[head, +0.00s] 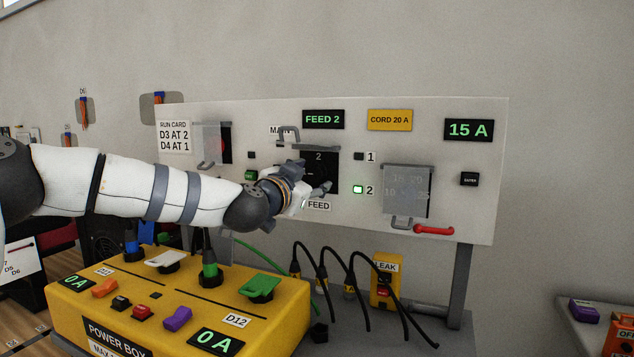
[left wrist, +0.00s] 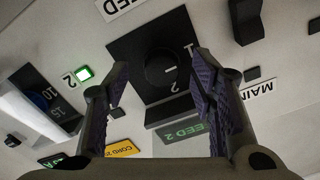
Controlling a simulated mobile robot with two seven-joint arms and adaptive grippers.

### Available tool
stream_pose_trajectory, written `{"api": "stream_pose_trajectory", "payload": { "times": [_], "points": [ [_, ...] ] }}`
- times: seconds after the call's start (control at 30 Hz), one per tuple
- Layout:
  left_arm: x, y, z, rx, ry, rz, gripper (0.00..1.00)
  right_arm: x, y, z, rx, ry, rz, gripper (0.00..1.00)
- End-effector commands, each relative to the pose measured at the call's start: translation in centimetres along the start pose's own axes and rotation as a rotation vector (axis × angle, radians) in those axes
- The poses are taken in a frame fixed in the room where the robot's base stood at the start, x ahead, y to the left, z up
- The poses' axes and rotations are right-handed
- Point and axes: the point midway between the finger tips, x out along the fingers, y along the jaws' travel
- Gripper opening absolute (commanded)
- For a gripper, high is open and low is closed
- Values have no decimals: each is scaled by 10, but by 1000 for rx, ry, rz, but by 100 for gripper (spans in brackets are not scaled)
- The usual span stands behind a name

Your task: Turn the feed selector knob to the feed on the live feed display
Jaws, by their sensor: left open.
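The live feed display (head: 323,119) reads FEED 2 in green; part of it shows in the left wrist view (left wrist: 185,129). The round black feed selector knob (left wrist: 166,70) sits on a black plate (left wrist: 135,45) marked 1 and 2. Its short white mark lies on the side near the numbers; I cannot tell exactly which one it points to. My left gripper (head: 312,181) is open in front of the plate and hides the knob in the head view. In the left wrist view its fingers (left wrist: 157,80) stand on either side of the knob, with no clear contact. My right gripper is out of view.
Lamp 2 (head: 358,189) is lit green; lamp 1 (head: 359,156) is dark. The yellow power box (head: 180,300) and black cords (head: 325,270) stand below the panel.

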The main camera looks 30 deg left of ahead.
Motion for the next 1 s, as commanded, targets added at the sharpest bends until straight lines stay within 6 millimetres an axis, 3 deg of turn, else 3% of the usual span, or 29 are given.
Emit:
{"api": "stream_pose_trajectory", "payload": {
  "times": [0.13, 0.4, 0.43, 0.63, 1.0],
  "points": [
    [17, 1, 1, 1, -1, 0, 51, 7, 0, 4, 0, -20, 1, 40],
    [20, -2, -4, 0, 5, -1, 51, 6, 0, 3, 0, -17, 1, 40],
    [19, -2, -4, 0, 5, -1, 49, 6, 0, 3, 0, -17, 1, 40],
    [19, -2, -4, 0, 5, -1, 3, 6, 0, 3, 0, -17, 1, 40],
    [18, -3, -7, 48, 8, -3, 3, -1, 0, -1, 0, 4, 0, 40]
  ]
}}
